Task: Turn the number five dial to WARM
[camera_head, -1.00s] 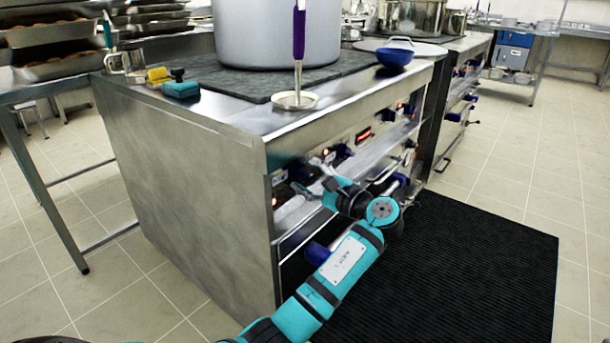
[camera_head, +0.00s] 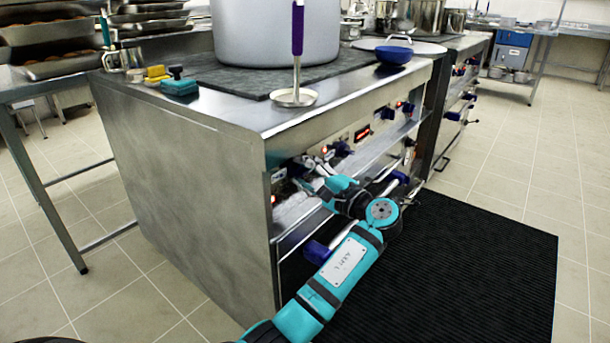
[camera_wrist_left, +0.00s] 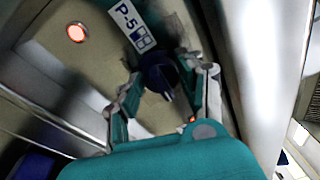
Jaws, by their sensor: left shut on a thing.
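The number five dial (camera_wrist_left: 157,72) is a dark blue knob on the front panel of the steel stove, below a white label (camera_wrist_left: 128,25) reading "P-5". My left gripper (camera_wrist_left: 163,84) is shut on this dial, one finger on each side of it. In the head view my left gripper (camera_head: 316,170) is at the stove's front panel, and its own fingers and arm hide most of the dial. The dial's pointer and the WARM mark cannot be read. My right gripper is in neither view.
A red lamp (camera_wrist_left: 77,32) glows beside the dial. Other blue knobs (camera_head: 387,113) sit farther along the panel. A steel rail runs in front. A large pot (camera_head: 278,35) and a ladle (camera_head: 294,97) stand on top. A black mat (camera_head: 470,265) covers the floor in front.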

